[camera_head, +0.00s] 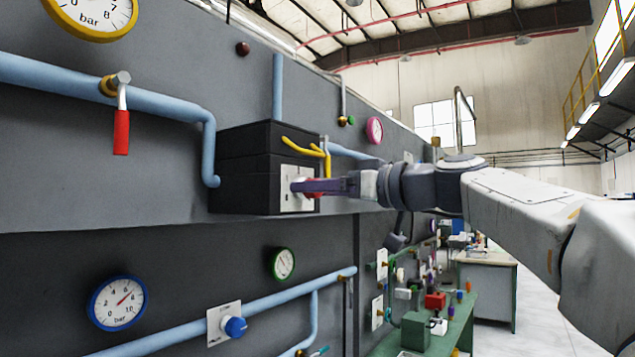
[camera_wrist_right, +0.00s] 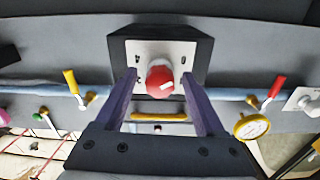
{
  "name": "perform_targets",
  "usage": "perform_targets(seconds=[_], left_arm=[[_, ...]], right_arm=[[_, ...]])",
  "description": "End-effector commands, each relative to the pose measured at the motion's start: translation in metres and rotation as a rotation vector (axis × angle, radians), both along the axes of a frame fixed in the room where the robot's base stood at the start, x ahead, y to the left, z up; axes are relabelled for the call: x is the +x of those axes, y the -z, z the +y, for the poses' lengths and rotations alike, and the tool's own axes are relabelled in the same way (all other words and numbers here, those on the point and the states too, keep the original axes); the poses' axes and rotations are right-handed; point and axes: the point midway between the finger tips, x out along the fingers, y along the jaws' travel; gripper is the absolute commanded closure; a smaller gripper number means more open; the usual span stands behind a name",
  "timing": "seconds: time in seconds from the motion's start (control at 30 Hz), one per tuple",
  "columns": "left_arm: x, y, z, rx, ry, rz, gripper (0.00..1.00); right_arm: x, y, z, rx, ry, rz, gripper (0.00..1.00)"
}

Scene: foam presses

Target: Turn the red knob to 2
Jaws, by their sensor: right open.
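The red knob (camera_wrist_right: 160,78) sits on a white plate (camera_wrist_right: 135,47) on the front of a black box (camera_head: 245,165). In the wrist view a white mark on the knob points toward the lower right; the numbers on the plate are too small to read. My right gripper (camera_wrist_right: 158,80) is open, with its purple fingers on either side of the knob; I cannot tell whether they touch it. In the head view the right gripper (camera_head: 300,186) reaches the plate from the right and hides most of the knob. My left gripper is not in view.
A yellow pipe or handle (camera_head: 305,147) runs close above the plate in the head view. A red lever (camera_head: 121,132) hangs on the blue pipe at left. A blue knob (camera_head: 235,327) and gauges (camera_head: 118,303) are lower on the wall. A green bench (camera_head: 455,325) stands at right.

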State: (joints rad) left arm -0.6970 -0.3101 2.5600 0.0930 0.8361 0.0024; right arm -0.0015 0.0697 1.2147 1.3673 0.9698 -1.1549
Motion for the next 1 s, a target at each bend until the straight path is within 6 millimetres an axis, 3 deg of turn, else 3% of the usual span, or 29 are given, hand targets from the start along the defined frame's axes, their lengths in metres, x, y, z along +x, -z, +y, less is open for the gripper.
perform_targets(seconds=[0.2,0.27,0.4,0.77,1.0], left_arm=[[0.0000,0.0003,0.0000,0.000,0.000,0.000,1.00],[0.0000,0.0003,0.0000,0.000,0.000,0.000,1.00],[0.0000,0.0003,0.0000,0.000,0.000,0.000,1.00],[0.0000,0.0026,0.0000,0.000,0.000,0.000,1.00],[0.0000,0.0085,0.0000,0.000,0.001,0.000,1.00]], right_arm=[[0.0003,0.0006,0.0004,0.000,0.000,0.000,0.28],[0.0002,0.0006,0.0003,0.000,0.000,0.000,0.47],[0.0002,0.0004,0.0003,0.000,0.000,0.000,1.00],[0.0000,0.0006,0.0001,0.024,0.000,0.032,1.00],[-0.0001,0.0011,0.0000,0.108,0.001,0.147,1.00]])
